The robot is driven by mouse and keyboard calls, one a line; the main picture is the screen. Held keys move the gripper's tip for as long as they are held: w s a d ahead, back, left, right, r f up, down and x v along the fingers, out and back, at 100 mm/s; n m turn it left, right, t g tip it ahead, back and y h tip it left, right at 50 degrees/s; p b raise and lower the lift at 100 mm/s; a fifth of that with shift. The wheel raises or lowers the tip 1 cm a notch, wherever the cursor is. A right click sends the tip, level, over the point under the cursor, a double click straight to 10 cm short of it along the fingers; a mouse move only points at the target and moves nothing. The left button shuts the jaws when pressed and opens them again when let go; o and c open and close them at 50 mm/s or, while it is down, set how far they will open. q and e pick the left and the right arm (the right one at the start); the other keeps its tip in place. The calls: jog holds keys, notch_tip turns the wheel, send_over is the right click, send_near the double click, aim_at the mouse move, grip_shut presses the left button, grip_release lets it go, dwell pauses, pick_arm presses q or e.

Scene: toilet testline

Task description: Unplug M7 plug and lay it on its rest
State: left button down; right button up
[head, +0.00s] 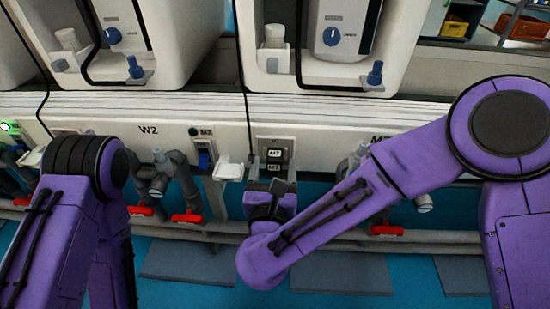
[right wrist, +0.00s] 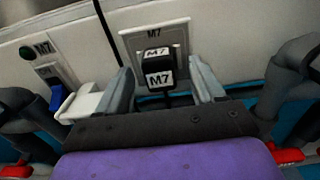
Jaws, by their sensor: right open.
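The black M7 plug (right wrist: 158,68) with white M7 labels stands at the socket plate (right wrist: 178,36) on the white panel; it looks seated there. In the head view the plug (head: 274,154) shows in front of the same plate. My right gripper (right wrist: 164,86) is open, with one finger on each side of the plug; I cannot tell whether either touches it. In the head view the right gripper (head: 272,174) is just below the panel. A white ledge (right wrist: 88,101), perhaps the rest, is left of the plug and looks empty. My left gripper is not in view.
A blue switch (head: 203,159) and a dark round button (head: 194,132) are left of the white ledge (head: 229,171). Grey pipes (head: 158,178) with red valve handles (head: 188,218) run below the panel. White toilet-test units (head: 320,50) stand above.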

jog(key=shift+w+d, duration=0.1)
jog(key=shift+w, duration=0.85)
dwell(0.5)
jog(key=c, duration=0.7)
jog(key=o, duration=1)
